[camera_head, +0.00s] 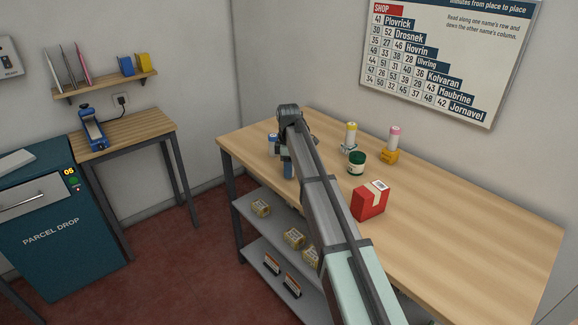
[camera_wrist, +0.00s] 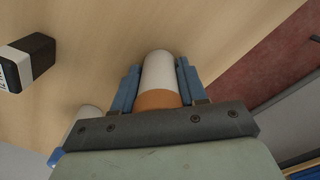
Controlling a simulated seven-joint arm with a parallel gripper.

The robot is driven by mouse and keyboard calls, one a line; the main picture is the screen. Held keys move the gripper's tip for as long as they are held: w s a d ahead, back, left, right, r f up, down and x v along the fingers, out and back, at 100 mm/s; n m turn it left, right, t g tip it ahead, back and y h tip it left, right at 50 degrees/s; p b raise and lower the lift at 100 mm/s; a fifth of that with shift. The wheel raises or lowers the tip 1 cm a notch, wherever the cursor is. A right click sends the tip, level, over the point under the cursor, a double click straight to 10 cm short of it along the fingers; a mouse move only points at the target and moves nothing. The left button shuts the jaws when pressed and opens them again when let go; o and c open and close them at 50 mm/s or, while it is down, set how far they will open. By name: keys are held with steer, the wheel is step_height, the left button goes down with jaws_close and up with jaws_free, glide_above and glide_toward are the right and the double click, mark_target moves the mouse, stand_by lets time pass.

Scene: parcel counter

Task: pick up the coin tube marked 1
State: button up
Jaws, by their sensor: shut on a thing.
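In the wrist view a white tube with an orange end (camera_wrist: 158,72) is between the two blue jaws of my gripper (camera_wrist: 158,88). The jaws are shut on its sides. No number shows on it, so I cannot tell whether it is the tube marked 1. I cannot tell whether it touches the table. In the head view my gripper (camera_head: 288,168) is over the table's front left part, and the held tube is hidden there. A white tube with a blue end (camera_wrist: 88,113) is just left of the jaws; it also shows in the head view (camera_head: 272,138).
On the wooden table (camera_head: 480,215) are a yellow-topped tube (camera_head: 351,131), a pink-topped tube (camera_head: 394,135), a green tin (camera_head: 357,164) and a red box (camera_head: 370,202). A black-and-white block (camera_wrist: 38,55) lies left of the jaws. The table's right part is clear.

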steer(key=shift+c, duration=0.8)
